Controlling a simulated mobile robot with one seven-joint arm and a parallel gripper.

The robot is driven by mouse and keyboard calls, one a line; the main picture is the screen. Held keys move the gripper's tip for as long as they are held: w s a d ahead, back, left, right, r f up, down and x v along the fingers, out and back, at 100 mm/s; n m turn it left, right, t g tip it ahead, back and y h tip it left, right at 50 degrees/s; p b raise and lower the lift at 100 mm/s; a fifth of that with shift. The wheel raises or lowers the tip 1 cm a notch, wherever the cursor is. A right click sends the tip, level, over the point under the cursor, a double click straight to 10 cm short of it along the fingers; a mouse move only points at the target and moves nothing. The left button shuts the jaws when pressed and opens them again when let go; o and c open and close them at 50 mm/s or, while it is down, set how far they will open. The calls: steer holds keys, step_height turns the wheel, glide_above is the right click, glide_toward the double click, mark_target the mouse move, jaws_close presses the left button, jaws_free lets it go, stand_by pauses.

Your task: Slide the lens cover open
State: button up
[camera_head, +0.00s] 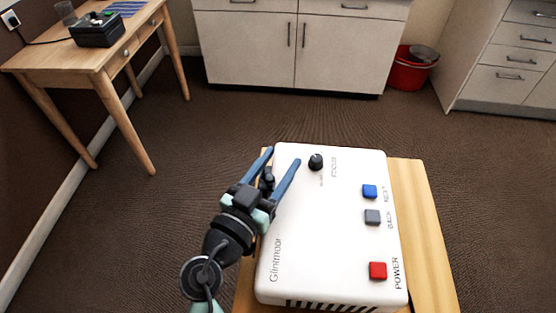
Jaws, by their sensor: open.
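A white projector (330,240) marked Glintmoor stands on a small wooden table (425,235). On its top are a black focus knob (315,162), a blue button (370,191), a grey button (372,217) and a red power button (378,270). No lens or lens cover shows; the projector's far and left sides are hidden from this view. My gripper (284,155) is open, its two blue fingers spread and pointing away over the projector's left far edge, left of the knob. I cannot tell whether the fingers touch the projector.
A wooden desk (75,57) with a black device (97,30) stands at the far left. White cabinets (295,50) line the back, with a red bin (410,72) beside them. The brown carpet between is clear.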

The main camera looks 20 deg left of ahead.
steer(key=shift+c, duration=0.2)
jaws_close()
stand_by(1.3)
